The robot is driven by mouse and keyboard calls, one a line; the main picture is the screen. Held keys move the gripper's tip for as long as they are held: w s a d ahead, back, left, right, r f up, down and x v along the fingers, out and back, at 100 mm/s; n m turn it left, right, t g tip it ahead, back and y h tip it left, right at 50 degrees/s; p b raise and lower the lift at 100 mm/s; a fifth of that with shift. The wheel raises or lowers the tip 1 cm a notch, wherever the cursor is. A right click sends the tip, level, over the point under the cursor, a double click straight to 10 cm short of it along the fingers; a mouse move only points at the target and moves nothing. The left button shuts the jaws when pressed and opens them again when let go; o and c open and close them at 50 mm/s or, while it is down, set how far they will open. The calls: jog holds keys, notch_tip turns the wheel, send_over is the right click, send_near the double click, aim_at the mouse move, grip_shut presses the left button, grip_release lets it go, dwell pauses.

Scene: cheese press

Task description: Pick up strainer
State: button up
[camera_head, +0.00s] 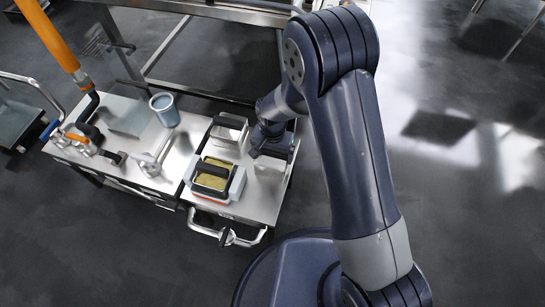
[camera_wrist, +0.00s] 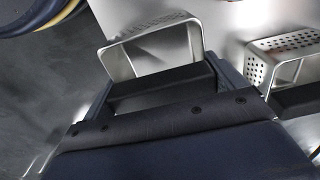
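A strainer, a metal box with perforated walls (camera_wrist: 258,72), is at the right edge of the wrist view, cut off by the frame; a dark bar lies along its near side. In the head view I cannot tell for sure which box it is. A bright open-topped metal container (camera_wrist: 195,40) is straight ahead of my gripper (camera_wrist: 168,85), and a dark bar lies between it and my gripper.
A metal box with a dark handle (camera_head: 228,133) stands left of my gripper on the steel cart (camera_head: 262,205). In front is a tray with yellowish contents (camera_head: 212,182). A blue-grey cup (camera_head: 165,110) and press fittings are farther left. The cart's front right corner is clear.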

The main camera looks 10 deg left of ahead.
jog(key=shift+r, duration=0.1)
jog(key=c, duration=0.4)
notch_tip(320, 180, up, 10)
jog(key=p, duration=0.3)
jog(key=w+d+r, duration=0.3)
jog(key=d, duration=0.6)
jog(key=w+d+r, duration=0.2)
jog(key=d+r, duration=0.2)
jog(key=d, duration=0.4)
jog(key=w+d+r, duration=0.3)
jog(key=d, duration=0.6)
notch_tip(320, 180, up, 17)
jog(key=s+p, duration=0.2)
jog(key=p, duration=2.5)
jog(key=shift+a+f+n, duration=0.15)
jog(key=shift+a+n, duration=0.05)
jog(key=shift+n, duration=0.2)
jog(key=shift+s, duration=0.1)
